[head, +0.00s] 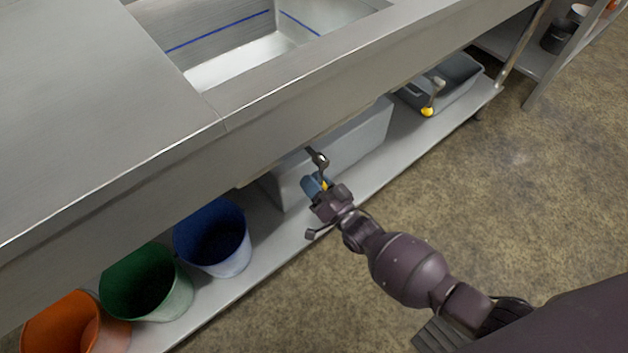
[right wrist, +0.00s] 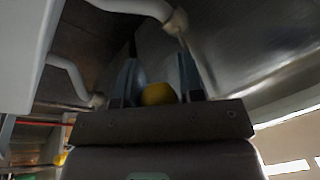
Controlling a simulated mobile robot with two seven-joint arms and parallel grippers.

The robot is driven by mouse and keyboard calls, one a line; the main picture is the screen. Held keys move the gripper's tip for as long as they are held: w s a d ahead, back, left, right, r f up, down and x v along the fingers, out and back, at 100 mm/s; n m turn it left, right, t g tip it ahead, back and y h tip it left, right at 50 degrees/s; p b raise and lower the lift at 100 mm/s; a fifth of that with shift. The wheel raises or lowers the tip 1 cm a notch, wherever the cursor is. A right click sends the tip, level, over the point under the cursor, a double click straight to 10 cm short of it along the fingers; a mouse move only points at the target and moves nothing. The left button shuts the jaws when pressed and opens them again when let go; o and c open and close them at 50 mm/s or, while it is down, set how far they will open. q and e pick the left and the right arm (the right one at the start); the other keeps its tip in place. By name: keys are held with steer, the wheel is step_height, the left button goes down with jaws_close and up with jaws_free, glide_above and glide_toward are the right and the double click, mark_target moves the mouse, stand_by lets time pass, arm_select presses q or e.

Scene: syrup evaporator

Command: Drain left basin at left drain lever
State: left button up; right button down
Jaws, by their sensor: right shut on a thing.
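The left basin (head: 235,65) is a steel sink set in the counter, with a blue line along its inner wall; I cannot tell its liquid level. Below the counter front, my right gripper (head: 316,187) is shut on the yellow knob of the left drain lever (head: 319,159). In the right wrist view the yellow knob (right wrist: 158,94) sits between the two blue-grey fingers, under the steel underside. Much of the lever is hidden by my gripper. My left gripper is not in view.
Another yellow-knobbed lever (head: 428,110) hangs further right, by a grey tub (head: 462,75). A large grey bin (head: 360,140) stands on the lower shelf behind my gripper. Blue (head: 213,237), green (head: 148,283) and orange (head: 75,322) buckets stand at left. The floor is clear.

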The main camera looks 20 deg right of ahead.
steer(key=shift+w+d+r, duration=0.1)
steer(key=shift+r, duration=0.1)
steer(key=c, duration=0.8)
jaws_free()
steer(key=shift+o, duration=0.2)
steer(key=shift+f, duration=0.1)
steer(key=shift+s, duration=0.2)
arm_select(q)
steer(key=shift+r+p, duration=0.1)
steer(key=shift+p, duration=0.4)
arm_select(e)
steer(key=v, duration=0.7)
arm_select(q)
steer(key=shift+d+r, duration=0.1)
arm_select(e)
steer(key=shift+s+d, duration=0.1)
steer(key=shift+d, duration=0.05)
